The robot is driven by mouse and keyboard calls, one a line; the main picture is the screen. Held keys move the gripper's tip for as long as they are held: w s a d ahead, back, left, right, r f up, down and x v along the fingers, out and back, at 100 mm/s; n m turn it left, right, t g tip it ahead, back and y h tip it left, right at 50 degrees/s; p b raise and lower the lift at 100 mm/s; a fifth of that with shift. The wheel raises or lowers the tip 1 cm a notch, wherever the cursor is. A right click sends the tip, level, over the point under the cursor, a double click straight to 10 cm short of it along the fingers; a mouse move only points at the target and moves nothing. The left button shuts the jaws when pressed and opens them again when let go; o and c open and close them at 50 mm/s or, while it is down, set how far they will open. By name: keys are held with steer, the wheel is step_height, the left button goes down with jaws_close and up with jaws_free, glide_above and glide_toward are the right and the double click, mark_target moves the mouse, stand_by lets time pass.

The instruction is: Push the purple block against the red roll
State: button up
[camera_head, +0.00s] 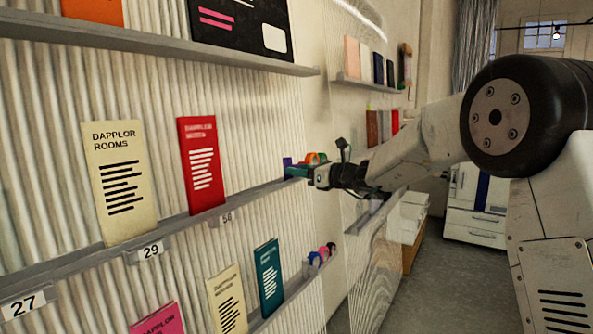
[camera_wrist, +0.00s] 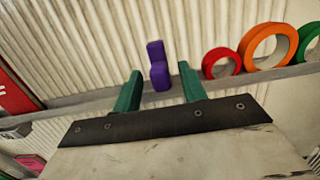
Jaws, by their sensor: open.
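The purple block (camera_wrist: 158,66) stands upright on a grey wall shelf in the wrist view; it has a stepped shape. The red roll (camera_wrist: 221,63) stands on the same shelf to its right, with a clear gap between them. My gripper (camera_wrist: 159,80) is open, with one green finger to the left of the block and the other to its right, between block and red roll. Whether the fingers touch the block cannot be told. In the head view my gripper (camera_head: 297,170) is at the shelf's far end, where a bit of purple (camera_head: 287,161) shows beside it.
An orange roll (camera_wrist: 250,58) and a green roll (camera_wrist: 303,50) stand right of the red roll. A red booklet (camera_head: 202,165) and a cream booklet (camera_head: 119,182) lean on the shelf to the left. A lower shelf (camera_head: 296,287) holds more booklets and small rolls.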

steer(key=v, duration=0.6)
steer(key=shift+s+d, duration=0.1)
